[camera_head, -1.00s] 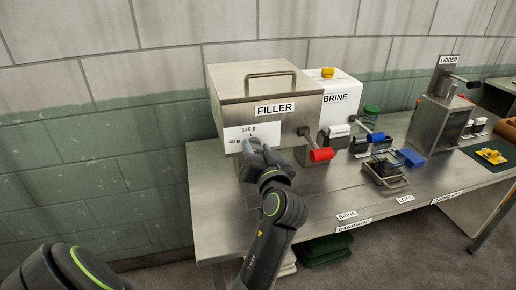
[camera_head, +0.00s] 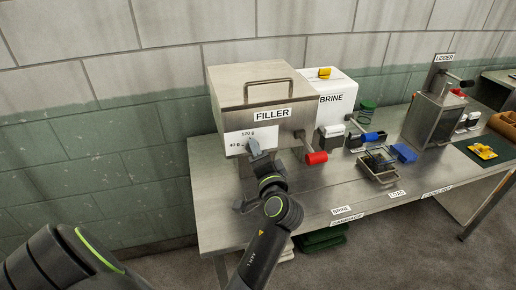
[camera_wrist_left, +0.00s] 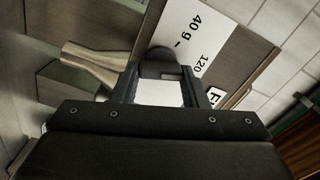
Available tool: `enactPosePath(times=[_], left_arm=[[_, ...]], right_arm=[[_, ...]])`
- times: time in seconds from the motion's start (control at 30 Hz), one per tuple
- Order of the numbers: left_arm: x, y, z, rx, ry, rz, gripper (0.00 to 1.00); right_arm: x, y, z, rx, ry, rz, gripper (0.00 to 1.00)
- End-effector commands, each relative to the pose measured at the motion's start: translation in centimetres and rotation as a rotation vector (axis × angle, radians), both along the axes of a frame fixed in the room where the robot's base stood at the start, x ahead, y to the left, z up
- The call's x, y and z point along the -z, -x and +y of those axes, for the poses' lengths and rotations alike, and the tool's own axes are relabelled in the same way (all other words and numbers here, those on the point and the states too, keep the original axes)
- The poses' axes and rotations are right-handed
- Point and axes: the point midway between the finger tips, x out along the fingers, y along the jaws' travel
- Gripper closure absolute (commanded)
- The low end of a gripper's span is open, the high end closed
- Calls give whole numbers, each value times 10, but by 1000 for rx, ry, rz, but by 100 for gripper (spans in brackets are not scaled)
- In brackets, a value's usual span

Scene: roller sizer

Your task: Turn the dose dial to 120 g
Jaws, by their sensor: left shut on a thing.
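The steel filler (camera_head: 228,92) stands at the left end of the bench. Its white scale plate (camera_head: 236,141) reads 120 g at the top and 40 g at the left; the scale plate also shows in the left wrist view (camera_wrist_left: 186,27). My left gripper (camera_head: 258,157) is at the plate's lower edge, shut on the dose dial. In the left wrist view the dark, round-ended dial (camera_wrist_left: 158,56) sits between the fingertips. The gripper hides much of the dial, so I cannot tell exactly where it points. My right gripper is out of view.
A red-handled lever (camera_head: 316,158) sticks out just right of my gripper. The bench front (camera_head: 300,205) is mostly clear.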

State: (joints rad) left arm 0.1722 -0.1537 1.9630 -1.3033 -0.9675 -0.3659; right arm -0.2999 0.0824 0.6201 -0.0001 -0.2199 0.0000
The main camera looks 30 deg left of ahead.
Motion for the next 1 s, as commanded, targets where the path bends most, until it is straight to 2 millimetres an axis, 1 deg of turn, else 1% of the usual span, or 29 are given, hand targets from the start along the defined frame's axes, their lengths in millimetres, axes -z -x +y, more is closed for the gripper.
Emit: enactPosePath(times=[0.03, 0.23, 0.83, 0.87, 1.0], left_arm=[[-2, 0, 0, 0, -18, 20, 83], [-2, 0, 0, -1, -67, 74, 83], [-1, 0, 0, -1, -92, 102, 83], [-1, 0, 0, -1, -92, 102, 56], [0, 0, 0, -1, -90, 101, 38]], right_arm=[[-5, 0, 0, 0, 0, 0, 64], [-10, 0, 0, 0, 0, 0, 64], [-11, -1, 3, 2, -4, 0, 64], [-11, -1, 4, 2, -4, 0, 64], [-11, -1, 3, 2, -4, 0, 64]])
